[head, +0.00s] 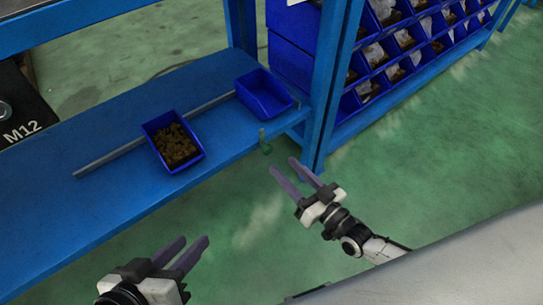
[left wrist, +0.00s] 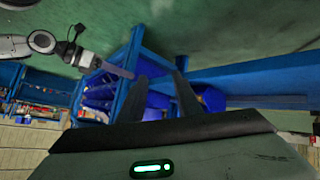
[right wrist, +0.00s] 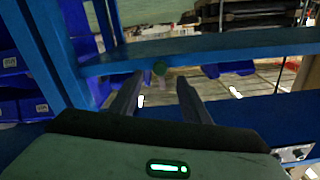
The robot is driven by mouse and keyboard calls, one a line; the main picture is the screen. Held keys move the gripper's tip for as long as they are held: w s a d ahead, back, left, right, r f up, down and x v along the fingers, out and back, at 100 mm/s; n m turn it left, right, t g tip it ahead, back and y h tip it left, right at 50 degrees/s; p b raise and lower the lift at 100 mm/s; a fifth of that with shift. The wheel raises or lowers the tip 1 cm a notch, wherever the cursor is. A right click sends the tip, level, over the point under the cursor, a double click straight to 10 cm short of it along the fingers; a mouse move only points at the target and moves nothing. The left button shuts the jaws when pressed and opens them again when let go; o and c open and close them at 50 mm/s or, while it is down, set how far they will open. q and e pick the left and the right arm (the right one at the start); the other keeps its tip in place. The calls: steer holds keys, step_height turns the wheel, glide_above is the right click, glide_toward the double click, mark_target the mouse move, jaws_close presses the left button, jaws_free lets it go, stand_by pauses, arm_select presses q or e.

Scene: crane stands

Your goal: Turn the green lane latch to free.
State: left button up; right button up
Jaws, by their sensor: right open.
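The green lane latch (head: 264,142) is a small upright piece at the front edge of the blue shelf, near the blue post. In the right wrist view the latch (right wrist: 159,69) shows as a small green knob ahead, in line with the gap between the fingers. My right gripper (head: 282,165) is open and empty, with its fingertips just short of the latch and apart from it. My left gripper (head: 194,240) is open and empty, in front of the shelf at the lower left. The latch's exact turn angle is too small to tell.
On the blue shelf (head: 60,215) stand a blue bin (head: 150,126) of brown parts and a seemingly empty blue bin (head: 252,102). A grey rail (head: 110,158) runs along the shelf. A blue post (head: 326,100) rises right of the latch. Green floor (head: 430,160) is open to the right.

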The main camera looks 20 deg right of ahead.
mark_target(269, 152)
steer(key=b+x, duration=0.2)
steer(key=x, duration=0.4)
steer(key=shift+w+a, duration=0.15)
steer(key=shift+w, duration=0.2)
arm_select(q)
steer(key=shift+w+d+r+t+h, duration=0.15)
steer(key=shift+d+r+h, duration=0.15)
steer(key=shift+r, duration=0.15)
steer(key=shift+s+d+r+t+h, duration=0.15)
steer(key=shift+d+r+h, duration=0.15)
steer(key=shift+r, duration=0.15)
steer(key=shift+w, duration=0.1)
arm_select(e)
steer(key=c, duration=1)
